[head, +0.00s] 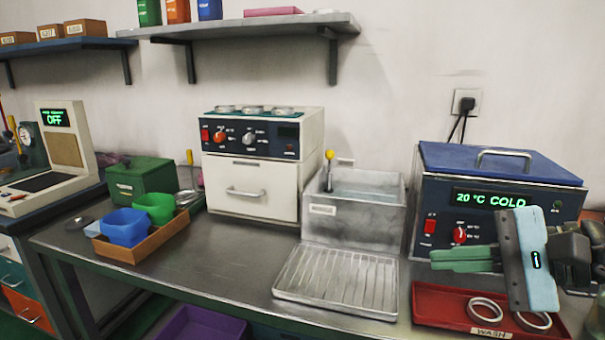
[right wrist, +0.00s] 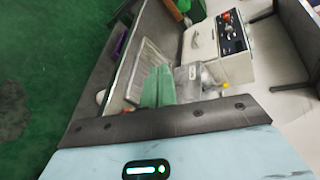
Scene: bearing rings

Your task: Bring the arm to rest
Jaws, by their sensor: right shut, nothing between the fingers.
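My right gripper (head: 436,260) is at the right of the head view, in front of the dark blue box with the display and above the red tray. Its green fingers point left and are closed together with nothing between them. They also show in the right wrist view (right wrist: 158,86), shut and empty. Two metal bearing rings, one (head: 487,309) left of the other (head: 533,322), lie at the red tray (head: 432,302) marked WASH. My left gripper is not in view.
A ribbed metal drainer (head: 337,280) lies left of the red tray, before a metal basin (head: 355,213). The heater box (head: 513,200) reads 20 °C COLD. A white oven (head: 250,188) and a cardboard tray (head: 150,243) with blue and green cups stand farther left. Bare bench lies between.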

